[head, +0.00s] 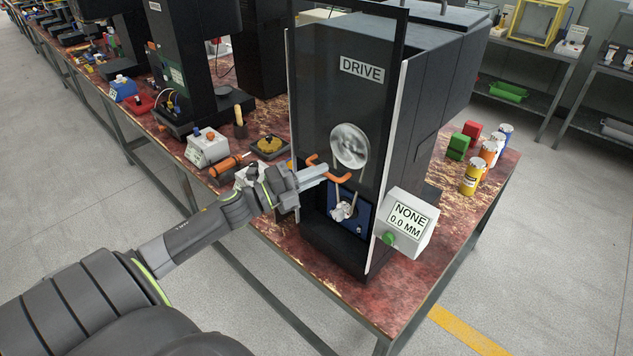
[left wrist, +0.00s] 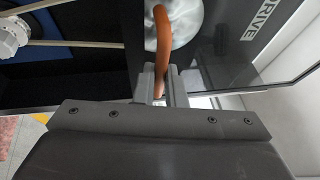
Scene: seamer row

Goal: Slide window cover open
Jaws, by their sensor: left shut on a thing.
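The window cover (head: 325,100) is a dark tinted panel on the front of the black seamer. Its upper part stands above the housing top, and a round metal disc shows through it. An orange handle (head: 341,179) sticks out near its lower edge. My left gripper (head: 322,170) is shut on this handle; the left wrist view shows the handle (left wrist: 163,35) between the two fingers (left wrist: 160,83). Below the cover, an opening (head: 351,208) shows a blue plate and a whitish metal part. My right gripper is not in view.
A grey display box (head: 406,222) reading "NONE 0.0 MM", with a green button, sits at the seamer's lower right. Cans (head: 473,177) and red and green blocks stand right of it.

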